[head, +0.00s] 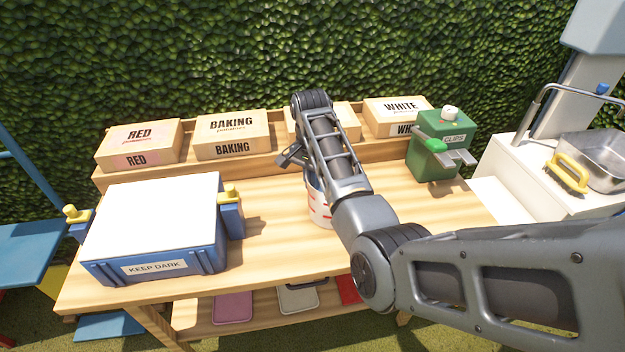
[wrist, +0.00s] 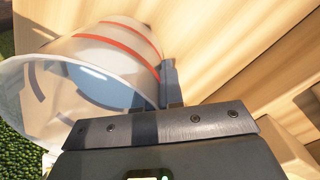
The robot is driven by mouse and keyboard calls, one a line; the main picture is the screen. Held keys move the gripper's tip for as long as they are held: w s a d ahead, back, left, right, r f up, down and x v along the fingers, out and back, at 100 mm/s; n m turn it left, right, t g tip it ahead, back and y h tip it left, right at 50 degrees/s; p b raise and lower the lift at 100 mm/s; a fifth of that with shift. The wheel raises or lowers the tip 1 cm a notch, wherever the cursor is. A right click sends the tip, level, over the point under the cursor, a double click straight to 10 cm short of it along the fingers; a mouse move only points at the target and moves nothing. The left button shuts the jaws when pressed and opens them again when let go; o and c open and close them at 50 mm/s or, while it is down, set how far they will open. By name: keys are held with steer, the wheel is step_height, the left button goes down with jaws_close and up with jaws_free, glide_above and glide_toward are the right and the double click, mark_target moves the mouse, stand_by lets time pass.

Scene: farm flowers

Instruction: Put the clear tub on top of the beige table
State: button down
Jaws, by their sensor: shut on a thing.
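The clear tub (head: 320,207), pale with red stripes, shows partly behind my arm in the head view, over the middle of the beige table (head: 280,248). In the wrist view the tub (wrist: 112,50) fills the upper left, its wide open rim facing the camera. My gripper (head: 298,165) is shut on the tub at its side. In the wrist view a finger of my gripper (wrist: 171,85) lies against the tub's wall near the rim. My arm hides much of the tub in the head view, and I cannot tell whether its base touches the tabletop.
A blue KEEP DARK box (head: 152,225) with a white lid stands on the table's left. RED (head: 138,145), BAKING (head: 232,135) and WHITE (head: 398,115) boxes line the back shelf. A green CLIPS box (head: 440,150) stands at right. The front middle tabletop is clear.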

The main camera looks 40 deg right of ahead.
steer(key=shift+f, duration=0.1)
steer(key=c, duration=1.3)
jaws_free()
steer(key=shift+o, duration=0.2)
steer(key=r, duration=0.4)
steer(key=r+p, duration=0.1)
steer(key=r, duration=0.3)
steer(key=r+p, duration=0.1)
steer(key=r, duration=0.2)
steer(key=shift+w+a+r, duration=0.1)
steer(key=shift+w+r, duration=0.15)
steer(key=shift+r, duration=0.4)
steer(key=shift+s, duration=0.1)
